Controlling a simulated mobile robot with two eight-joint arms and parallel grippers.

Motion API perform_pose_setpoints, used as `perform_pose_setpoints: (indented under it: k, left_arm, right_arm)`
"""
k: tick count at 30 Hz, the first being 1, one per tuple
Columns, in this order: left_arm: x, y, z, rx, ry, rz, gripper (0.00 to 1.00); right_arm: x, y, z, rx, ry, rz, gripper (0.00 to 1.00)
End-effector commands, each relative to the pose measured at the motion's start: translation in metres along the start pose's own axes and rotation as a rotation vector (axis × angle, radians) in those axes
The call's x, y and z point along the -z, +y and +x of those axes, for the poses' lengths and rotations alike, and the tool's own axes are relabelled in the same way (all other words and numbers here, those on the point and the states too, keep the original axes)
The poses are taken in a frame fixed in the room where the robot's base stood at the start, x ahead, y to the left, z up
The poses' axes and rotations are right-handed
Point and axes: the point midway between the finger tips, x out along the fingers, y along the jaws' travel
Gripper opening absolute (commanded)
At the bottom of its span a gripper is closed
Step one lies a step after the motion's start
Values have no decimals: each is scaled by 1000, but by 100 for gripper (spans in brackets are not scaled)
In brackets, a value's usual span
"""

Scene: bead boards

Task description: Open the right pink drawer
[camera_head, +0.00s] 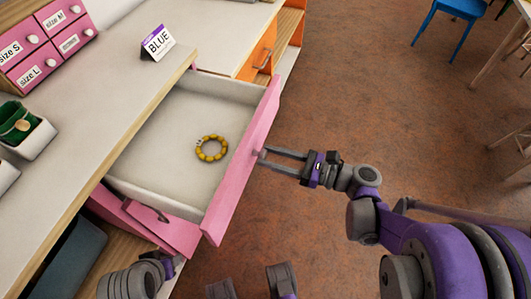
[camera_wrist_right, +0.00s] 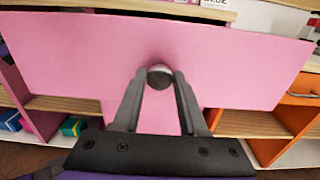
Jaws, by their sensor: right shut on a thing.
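The pink drawer (camera_head: 245,160) is pulled well out from under the white counter. A yellow beaded ring (camera_head: 211,148) lies on its pale floor. My right gripper (camera_head: 262,154) is at the middle of the drawer's front. In the right wrist view the pink front (camera_wrist_right: 240,65) fills the middle, and my right gripper (camera_wrist_right: 160,82) is shut on the round grey knob (camera_wrist_right: 160,76). Part of my left arm shows at the bottom left of the head view, but its gripper fingers cannot be made out.
A lower pink front (camera_head: 165,225) with a dark handle is below the drawer. The counter (camera_head: 95,110) carries a BLUE sign (camera_head: 158,43), small pink size drawers (camera_head: 45,45) and a green-lined box (camera_head: 25,130).

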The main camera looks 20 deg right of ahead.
Motion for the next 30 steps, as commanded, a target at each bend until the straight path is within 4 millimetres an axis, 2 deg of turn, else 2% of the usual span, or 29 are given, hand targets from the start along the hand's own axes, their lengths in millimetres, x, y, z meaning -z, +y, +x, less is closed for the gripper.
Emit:
perform_pose_setpoints:
  k: [8,9,14,24,30]
  left_arm:
    - [0,0,0,0,0,0,53]
    - [0,0,0,0,0,0,53]
    - [0,0,0,0,0,0,53]
    - [0,0,0,0,0,0,53]
    - [1,0,-4,0,1,0,53]
  right_arm:
    - [0,1,0,-2,1,0,0]
    - [0,1,0,-2,1,0,43]
    - [0,0,0,-1,1,0,71]
    - [0,0,-3,0,0,0,71]
    - [0,-2,-31,6,1,-2,71]
